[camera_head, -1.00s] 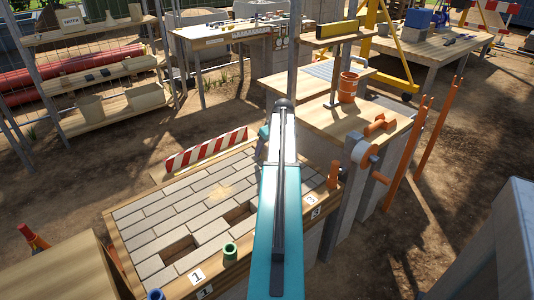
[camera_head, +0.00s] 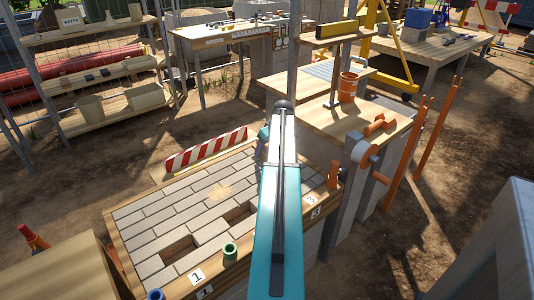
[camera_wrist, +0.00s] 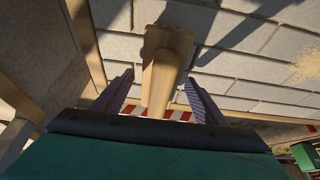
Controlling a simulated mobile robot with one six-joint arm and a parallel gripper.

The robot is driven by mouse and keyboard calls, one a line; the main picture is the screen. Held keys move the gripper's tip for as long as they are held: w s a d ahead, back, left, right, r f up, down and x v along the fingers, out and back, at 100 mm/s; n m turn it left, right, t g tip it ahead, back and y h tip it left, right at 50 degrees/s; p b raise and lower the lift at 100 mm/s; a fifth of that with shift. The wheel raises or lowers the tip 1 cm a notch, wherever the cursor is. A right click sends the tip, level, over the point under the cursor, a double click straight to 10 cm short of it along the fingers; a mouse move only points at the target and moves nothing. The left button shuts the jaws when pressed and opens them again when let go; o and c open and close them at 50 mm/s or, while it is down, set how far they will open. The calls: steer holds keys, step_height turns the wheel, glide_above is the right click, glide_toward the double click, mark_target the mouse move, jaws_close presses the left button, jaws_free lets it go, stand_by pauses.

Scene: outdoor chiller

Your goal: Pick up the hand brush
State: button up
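A tan wooden piece, which looks like the hand brush (camera_wrist: 165,62), shows at the upper middle of the wrist view. It has a wide block at the top and a narrower handle running down between my fingers. My gripper (camera_wrist: 159,90) is open, with one finger on each side of the handle and a visible gap at both sides. How far the brush is in depth from the fingertips I cannot tell. In the head view my teal arm hides the brush and most of the gripper.
The paver-topped table (camera_head: 150,205) lies under my arm, with a red-and-white striped board (camera_head: 207,149) at its back edge. A wooden bench (camera_head: 345,125) with an orange bucket (camera_head: 348,86) stands at the right.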

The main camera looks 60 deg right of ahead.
steer(key=c, duration=1.3)
steer(key=shift+o, duration=0.2)
steer(key=shift+r, duration=0.15)
steer(key=shift+r, duration=1.85)
steer(key=s+a, duration=0.2)
steer(key=s, duration=0.5)
steer(key=s+a+r, duration=0.1)
steer(key=s+a, duration=0.2)
steer(key=s, duration=0.5)
steer(key=shift+r+b, duration=0.25)
steer(key=shift+b, duration=0.1)
steer(key=shift+a, duration=0.1)
